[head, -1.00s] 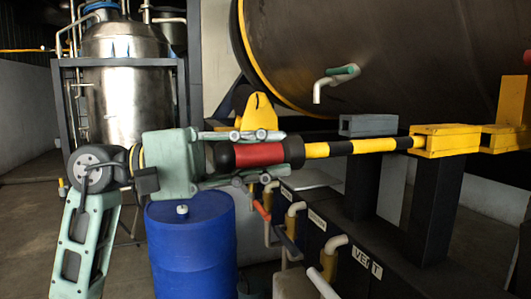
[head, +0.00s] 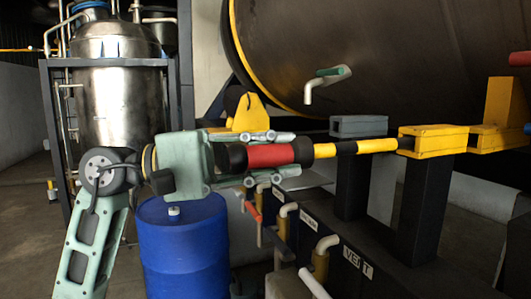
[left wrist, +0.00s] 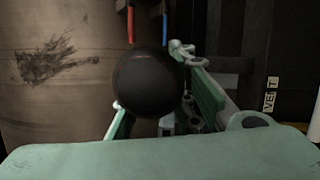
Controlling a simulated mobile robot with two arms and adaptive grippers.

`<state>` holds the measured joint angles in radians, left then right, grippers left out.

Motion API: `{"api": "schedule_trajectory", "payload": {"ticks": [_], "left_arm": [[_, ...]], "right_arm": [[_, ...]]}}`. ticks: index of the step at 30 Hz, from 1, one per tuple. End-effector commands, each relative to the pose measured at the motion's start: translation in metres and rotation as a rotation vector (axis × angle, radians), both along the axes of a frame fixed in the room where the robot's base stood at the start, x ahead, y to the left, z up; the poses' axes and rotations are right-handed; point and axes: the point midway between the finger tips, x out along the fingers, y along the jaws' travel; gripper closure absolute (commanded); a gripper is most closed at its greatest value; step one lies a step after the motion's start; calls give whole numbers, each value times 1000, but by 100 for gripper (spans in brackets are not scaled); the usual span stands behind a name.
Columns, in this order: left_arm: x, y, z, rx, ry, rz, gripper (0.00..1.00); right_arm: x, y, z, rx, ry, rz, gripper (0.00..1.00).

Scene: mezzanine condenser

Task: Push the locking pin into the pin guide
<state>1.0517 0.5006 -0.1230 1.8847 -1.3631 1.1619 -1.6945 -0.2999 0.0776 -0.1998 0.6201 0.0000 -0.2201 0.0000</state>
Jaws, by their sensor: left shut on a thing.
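The locking pin has a red and black handle (head: 268,155) and a yellow-and-black striped rod (head: 365,146). It lies nearly level in the head view, pointing right. The rod's far end meets the left opening of the yellow pin guide (head: 435,141) and is hidden there. A length of rod still shows between handle and guide. My left gripper (head: 278,156) is shut on the handle, with one finger above and one below. In the left wrist view the handle's round black end (left wrist: 148,82) sits between the fingers and hides most of the pin. My right gripper is not in view.
Another yellow block (head: 500,138) stands right of the guide. A grey block (head: 358,126) is behind the rod. A large dark tank (head: 390,50) with a tap (head: 325,82) hangs above. Pipes and a panel marked VENT (head: 362,262) lie below. A blue drum (head: 182,245) stands below my arm.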

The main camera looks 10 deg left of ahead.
Motion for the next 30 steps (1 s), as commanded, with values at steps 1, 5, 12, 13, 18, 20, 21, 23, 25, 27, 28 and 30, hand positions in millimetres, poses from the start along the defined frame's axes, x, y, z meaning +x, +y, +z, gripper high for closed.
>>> {"api": "schedule_trajectory", "payload": {"ticks": [1,5,12,13,18,20,21,23,25,27,28,30], "left_arm": [[1,-2,3,-5,-4,0,100],[6,-8,2,-4,-3,0,100],[13,-19,3,-6,-3,0,100],[14,-21,3,-5,-4,0,100],[19,-29,3,-5,-4,0,100],[21,-32,3,-5,-3,1,100],[23,-33,3,-6,-4,1,100],[25,-36,3,-7,-4,1,100],[27,-40,3,-6,-4,0,100],[29,-43,3,-5,-4,0,100],[30,-45,3,-5,-4,0,100],[32,-48,3,-5,-3,1,100]], "right_arm": [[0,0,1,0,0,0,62],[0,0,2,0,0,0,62],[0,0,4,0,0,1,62],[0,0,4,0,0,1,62],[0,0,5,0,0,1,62],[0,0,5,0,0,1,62],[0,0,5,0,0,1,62],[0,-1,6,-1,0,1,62],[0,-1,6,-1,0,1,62],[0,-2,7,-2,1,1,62],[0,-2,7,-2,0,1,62],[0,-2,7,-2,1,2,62]]}}
